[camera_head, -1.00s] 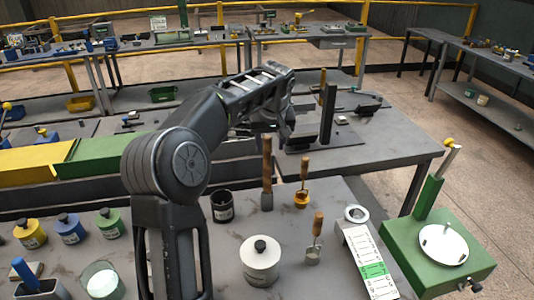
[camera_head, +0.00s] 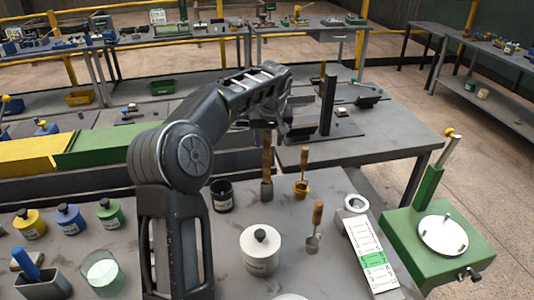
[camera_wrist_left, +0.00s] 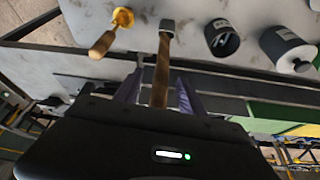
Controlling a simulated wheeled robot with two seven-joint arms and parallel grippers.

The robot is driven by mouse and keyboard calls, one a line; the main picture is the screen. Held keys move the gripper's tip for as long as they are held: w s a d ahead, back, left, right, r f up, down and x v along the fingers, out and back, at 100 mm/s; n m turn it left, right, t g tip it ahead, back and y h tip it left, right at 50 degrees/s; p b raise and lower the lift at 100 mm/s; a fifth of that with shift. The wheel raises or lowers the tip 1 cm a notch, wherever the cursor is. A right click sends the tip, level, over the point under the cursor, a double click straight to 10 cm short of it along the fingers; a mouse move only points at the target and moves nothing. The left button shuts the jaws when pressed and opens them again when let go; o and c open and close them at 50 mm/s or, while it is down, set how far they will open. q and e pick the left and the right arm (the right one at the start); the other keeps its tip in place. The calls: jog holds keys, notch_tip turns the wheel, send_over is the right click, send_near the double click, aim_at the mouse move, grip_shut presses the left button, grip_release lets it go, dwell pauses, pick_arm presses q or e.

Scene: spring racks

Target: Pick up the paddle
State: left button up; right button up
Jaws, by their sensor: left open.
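The paddle (camera_head: 267,180) has a long wooden handle and a grey flat-looking head; it stands near the back edge of the grey bench, handle up. It also shows in the left wrist view (camera_wrist_left: 161,70), its handle lying between my fingers. My left gripper (camera_head: 276,122) is above and behind the handle's top in the head view, partly hidden by my own wrist. In the left wrist view my left gripper (camera_wrist_left: 159,82) is open, one finger on each side of the handle. I cannot tell whether the fingers touch it. My right gripper is not in view.
An orange ladle (camera_head: 302,187) and a grey ladle (camera_head: 315,228), both wooden-handled, stand right of the paddle. A black pot (camera_head: 222,196) is to its left, a white lidded jar (camera_head: 260,252) in front. A green device (camera_head: 440,245) stands at right.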

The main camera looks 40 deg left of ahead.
aim_at(267, 156)
pick_arm(q)
jog(key=b+x, duration=0.1)
jog(key=x, duration=0.3)
jog(key=shift+a+f, duration=0.1)
jog(key=shift+a, duration=0.1)
dwell(0.3)
grip_shut()
dwell(0.4)
